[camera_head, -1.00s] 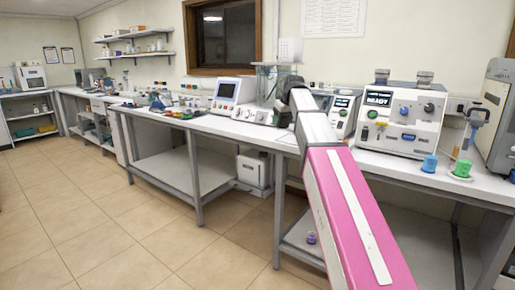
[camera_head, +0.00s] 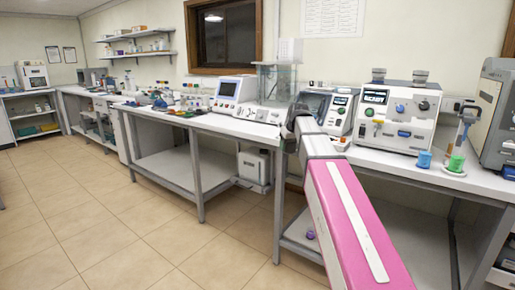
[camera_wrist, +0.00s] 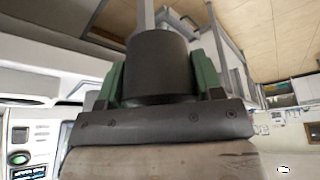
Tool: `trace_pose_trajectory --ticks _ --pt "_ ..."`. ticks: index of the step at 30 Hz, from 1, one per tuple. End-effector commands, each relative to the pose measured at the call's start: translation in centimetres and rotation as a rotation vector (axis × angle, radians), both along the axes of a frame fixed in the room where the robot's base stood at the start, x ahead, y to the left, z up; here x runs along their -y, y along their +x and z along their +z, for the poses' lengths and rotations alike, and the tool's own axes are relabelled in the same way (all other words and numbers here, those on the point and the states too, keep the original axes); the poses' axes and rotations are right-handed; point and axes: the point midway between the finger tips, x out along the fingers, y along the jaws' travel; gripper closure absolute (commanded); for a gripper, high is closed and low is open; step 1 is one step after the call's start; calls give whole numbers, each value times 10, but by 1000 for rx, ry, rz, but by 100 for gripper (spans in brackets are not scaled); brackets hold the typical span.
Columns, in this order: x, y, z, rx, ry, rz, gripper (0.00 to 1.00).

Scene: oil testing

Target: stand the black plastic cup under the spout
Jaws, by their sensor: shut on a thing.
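The black plastic cup (camera_wrist: 160,65) is in the wrist view, between the green finger pads of my gripper (camera_wrist: 163,84). My gripper is shut on it, with a pad against each side. The cup's inside is not visible. In the head view my own arm hides the gripper and the cup. I cannot make out the spout for certain. A small stand (camera_head: 466,118) rises on the bench at the right, above a green cup (camera_head: 457,163).
A blue cup (camera_head: 424,159) stands beside the green one. A white machine with knobs (camera_head: 398,118) is behind them, and a grey machine (camera_head: 496,105) is at the far right. A monitor unit (camera_head: 235,92) stands on the long bench (camera_head: 205,125). The tiled floor (camera_head: 110,215) is clear at left.

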Motion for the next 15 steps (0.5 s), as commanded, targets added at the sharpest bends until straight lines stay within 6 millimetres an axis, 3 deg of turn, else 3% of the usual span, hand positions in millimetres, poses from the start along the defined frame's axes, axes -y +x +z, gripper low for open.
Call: trace_pose_trajectory --ticks 1,6,12,15 --pt "5 -11 -19 -4 0 -30 62" --pt "22 -35 -73 -4 -2 -143 62" --pt "38 -61 -123 2 -4 -254 62" --pt "44 -71 -140 6 -3 -293 62"
